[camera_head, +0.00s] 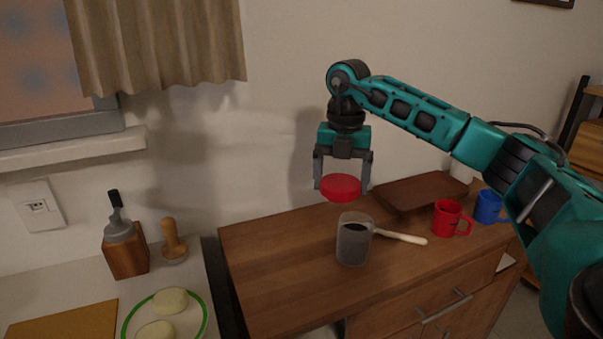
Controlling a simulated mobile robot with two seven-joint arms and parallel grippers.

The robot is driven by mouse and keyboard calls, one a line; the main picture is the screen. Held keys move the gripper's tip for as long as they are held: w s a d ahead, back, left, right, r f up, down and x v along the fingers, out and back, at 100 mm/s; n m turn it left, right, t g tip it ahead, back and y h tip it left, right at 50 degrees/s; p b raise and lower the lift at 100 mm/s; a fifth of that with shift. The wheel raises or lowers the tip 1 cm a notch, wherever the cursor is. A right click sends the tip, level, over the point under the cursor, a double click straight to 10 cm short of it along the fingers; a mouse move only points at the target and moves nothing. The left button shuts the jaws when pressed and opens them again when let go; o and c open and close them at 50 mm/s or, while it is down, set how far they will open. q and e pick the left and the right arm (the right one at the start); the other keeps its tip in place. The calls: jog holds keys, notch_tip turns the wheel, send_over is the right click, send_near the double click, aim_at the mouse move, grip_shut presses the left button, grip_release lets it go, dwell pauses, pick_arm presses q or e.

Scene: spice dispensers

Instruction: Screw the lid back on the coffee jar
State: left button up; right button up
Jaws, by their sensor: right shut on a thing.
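My right gripper (342,185) comes down from above and is shut on a red round lid (341,188), held roughly level. The coffee jar (354,242) stands upright and open on the wooden cabinet top (270,255), with dark contents inside. The lid is in the air above the jar and a little to its left in the picture, apart from it. My left gripper is not in view.
A light-handled utensil (400,236) lies beside the jar on the right. A red mug (447,218), a blue mug (488,207) and a dark wooden board (420,193) are further right. The cabinet top left of the jar is clear. A plate (205,320) is on the left counter.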

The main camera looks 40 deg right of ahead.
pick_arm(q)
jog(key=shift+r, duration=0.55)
pick_arm(e)
jog(key=d, duration=0.1)
jog(key=s+d, duration=0.1)
jog(key=d, duration=0.2)
jog(key=shift+s+d+f, duration=0.15)
jog(key=shift+s+f, duration=0.05)
jog(key=shift+s, duration=0.05)
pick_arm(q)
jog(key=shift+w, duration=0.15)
pick_arm(e)
jog(key=shift+f, duration=0.1)
jog(key=b, duration=0.3)
send_near(354, 239)
jog(key=shift+w+d+f, duration=1.25)
jog(key=shift+d+f, duration=0.2)
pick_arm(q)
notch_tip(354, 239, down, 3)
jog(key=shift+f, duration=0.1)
pick_arm(e)
jog(key=shift+r, duration=0.1)
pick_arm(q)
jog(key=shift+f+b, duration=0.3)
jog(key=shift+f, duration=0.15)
pick_arm(e)
jog(key=shift+f, duration=1)
